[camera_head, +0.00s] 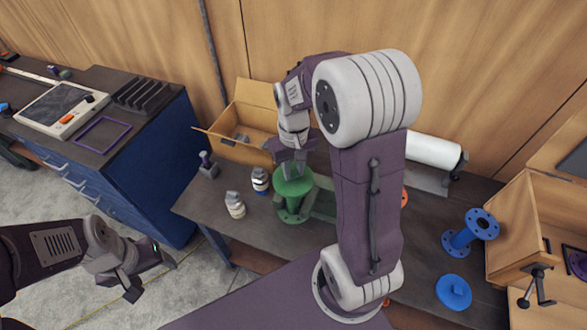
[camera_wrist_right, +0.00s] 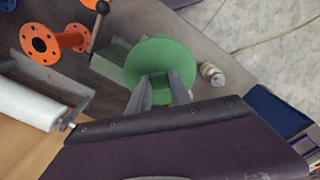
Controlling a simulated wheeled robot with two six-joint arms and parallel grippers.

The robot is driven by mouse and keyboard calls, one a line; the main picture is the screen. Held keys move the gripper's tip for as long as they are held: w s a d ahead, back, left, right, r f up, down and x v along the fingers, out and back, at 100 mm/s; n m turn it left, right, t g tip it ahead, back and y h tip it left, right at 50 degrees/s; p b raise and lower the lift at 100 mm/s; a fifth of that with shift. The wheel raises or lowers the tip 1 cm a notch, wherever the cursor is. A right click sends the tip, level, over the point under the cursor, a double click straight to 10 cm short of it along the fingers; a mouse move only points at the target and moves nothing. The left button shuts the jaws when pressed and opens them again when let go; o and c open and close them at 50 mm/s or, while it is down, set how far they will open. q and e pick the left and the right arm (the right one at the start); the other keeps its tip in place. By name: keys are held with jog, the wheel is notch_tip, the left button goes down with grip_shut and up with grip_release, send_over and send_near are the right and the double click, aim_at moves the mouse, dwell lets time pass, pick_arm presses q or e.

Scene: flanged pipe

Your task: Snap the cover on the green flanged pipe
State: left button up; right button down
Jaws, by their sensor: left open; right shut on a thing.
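The green flanged pipe (camera_head: 292,206) stands upright on the workbench, its lower flange on the top. The green cover (camera_head: 293,182) is a round disc at the pipe's upper end; it also shows in the right wrist view (camera_wrist_right: 160,60), where it hides the pipe beneath. I cannot tell whether it is fully seated. My right gripper (camera_head: 293,170) points down and is shut on the cover; its fingers (camera_wrist_right: 163,88) meet the disc near its middle. My left gripper (camera_head: 150,273) is open and empty, left of the workbench over the floor.
A blue flanged pipe (camera_head: 468,232), a blue cover (camera_head: 453,291) and an orange flanged pipe (camera_wrist_right: 55,42) are farther along.

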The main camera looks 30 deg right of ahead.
aim_at(293, 173)
jog(key=shift+f, duration=0.1)
dwell(0.3)
jog(key=c, duration=0.6)
grip_release()
notch_tip(293, 173, up, 6)
jog(key=p, duration=0.5)
jog(key=shift+f, duration=0.2)
grip_shut()
